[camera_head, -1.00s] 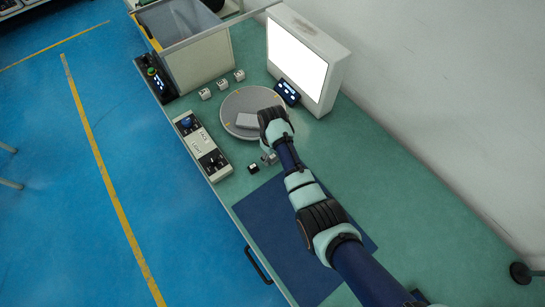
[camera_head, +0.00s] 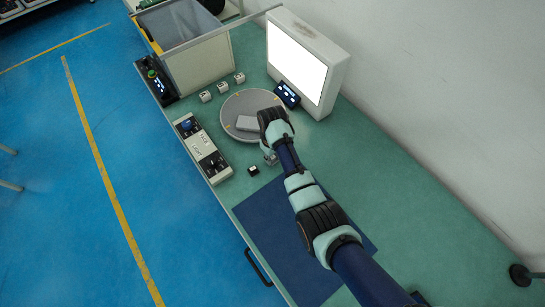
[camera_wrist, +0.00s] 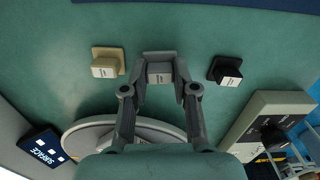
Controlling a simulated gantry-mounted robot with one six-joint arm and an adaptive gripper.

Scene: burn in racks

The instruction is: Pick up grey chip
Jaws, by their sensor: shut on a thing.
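The grey chip (camera_wrist: 160,79) is between the fingertips of my gripper (camera_wrist: 159,70) in the wrist view, low over the green bench top. My gripper is shut on it, with a finger on each side. I cannot tell whether the chip still touches the bench. In the head view my gripper (camera_head: 270,157) is small and partly covered by my wrist, and the grey chip cannot be made out there. A black chip (camera_wrist: 228,72) lies to the right in the wrist view and shows in the head view (camera_head: 253,170). A beige chip (camera_wrist: 105,65) lies to the left.
A round turntable (camera_head: 236,105) bearing a grey block (camera_head: 247,123) is close behind my gripper. A control panel (camera_head: 203,150) lies to its left. A dark blue mat (camera_head: 290,240) is clear.

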